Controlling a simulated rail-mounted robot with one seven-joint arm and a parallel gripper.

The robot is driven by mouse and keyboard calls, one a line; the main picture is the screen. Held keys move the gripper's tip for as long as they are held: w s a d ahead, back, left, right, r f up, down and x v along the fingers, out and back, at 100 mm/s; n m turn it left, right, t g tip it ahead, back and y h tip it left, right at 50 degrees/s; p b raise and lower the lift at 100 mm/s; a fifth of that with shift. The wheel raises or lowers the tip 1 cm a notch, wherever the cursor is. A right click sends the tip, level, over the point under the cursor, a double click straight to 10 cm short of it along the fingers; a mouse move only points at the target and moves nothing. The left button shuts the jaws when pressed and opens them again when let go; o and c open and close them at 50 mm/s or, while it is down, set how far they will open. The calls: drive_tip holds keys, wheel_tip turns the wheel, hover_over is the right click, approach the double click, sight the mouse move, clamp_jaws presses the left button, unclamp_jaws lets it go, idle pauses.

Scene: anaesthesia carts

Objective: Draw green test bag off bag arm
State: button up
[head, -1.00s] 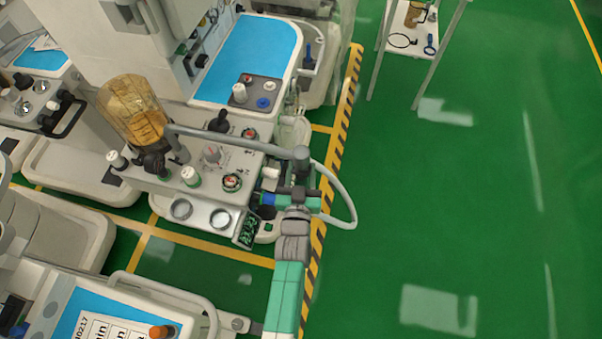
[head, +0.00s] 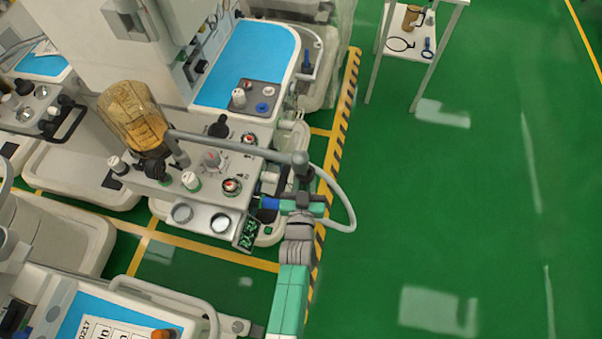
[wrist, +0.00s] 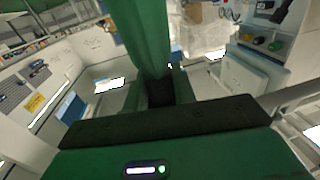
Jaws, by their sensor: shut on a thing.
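The grey bag arm (head: 235,145) runs right from the anaesthesia machine and ends in a down-turned elbow (head: 301,160). My gripper (head: 303,203) is just below that elbow in the head view. In the wrist view the green test bag (wrist: 147,35) reaches from the top edge down to its dark neck (wrist: 160,93) at my gripper. My gripper is shut on the bag there. My own wrist and hand hide the bag in the head view. Whether the bag's neck still touches the elbow cannot be told.
A grey hose (head: 350,205) loops right of the elbow. The machine's control panel (head: 225,160) and amber canister (head: 133,115) are to the left. A second cart (head: 120,300) stands at the lower left. A white trolley (head: 415,45) is at the back; the green floor at right is clear.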

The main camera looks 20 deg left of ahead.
drive_tip(key=w+d+p, duration=0.1)
drive_tip(key=d+p, duration=0.2)
drive_tip(key=d, duration=0.3)
drive_tip(key=shift+p, duration=0.35)
idle(0.5)
drive_tip(key=shift+d, duration=0.15)
